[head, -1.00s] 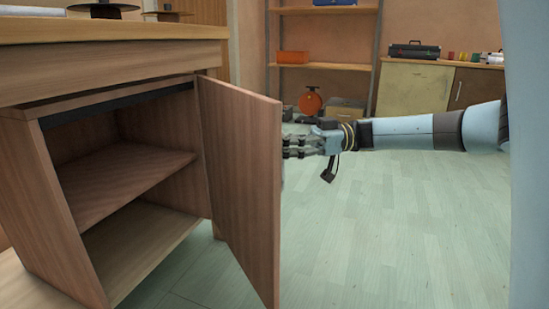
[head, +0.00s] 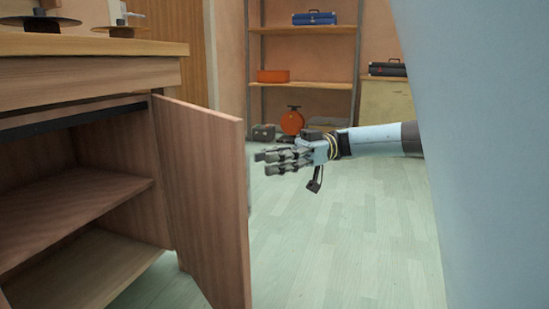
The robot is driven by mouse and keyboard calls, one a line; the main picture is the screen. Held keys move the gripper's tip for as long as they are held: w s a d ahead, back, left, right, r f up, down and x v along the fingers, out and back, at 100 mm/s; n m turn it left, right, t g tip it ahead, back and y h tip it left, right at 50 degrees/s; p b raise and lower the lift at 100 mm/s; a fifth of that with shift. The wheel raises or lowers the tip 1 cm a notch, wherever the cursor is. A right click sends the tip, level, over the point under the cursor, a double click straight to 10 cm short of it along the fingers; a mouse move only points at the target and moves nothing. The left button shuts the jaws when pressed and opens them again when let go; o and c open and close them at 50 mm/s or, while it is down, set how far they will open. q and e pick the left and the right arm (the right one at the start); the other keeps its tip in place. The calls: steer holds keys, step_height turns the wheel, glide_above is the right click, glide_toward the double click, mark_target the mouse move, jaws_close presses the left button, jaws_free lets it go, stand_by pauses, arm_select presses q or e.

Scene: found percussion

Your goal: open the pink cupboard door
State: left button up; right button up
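The pinkish-brown cupboard door (head: 205,195) stands wide open on the left, swung out from the cupboard (head: 75,215). Two inner compartments and a shelf (head: 70,205) show. A small pale sliver, perhaps the handle, shows at the door's free edge, mostly hidden behind the door. My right gripper (head: 263,161) is just right of that edge, its fingers extended toward the door and apart from each other. It holds nothing that I can see, and a narrow gap separates it from the door in the picture. My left gripper is not in view.
A wooden counter (head: 80,70) with turntable-like discs tops the cupboard. Behind are a shelf rack (head: 302,85) with a blue case (head: 314,18) and an orange box (head: 272,76). An orange round object (head: 292,121) stands low there. The pale green floor (head: 340,235) is clear.

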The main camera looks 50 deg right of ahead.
steer(key=v, duration=1.2)
steer(key=shift+c, duration=0.3)
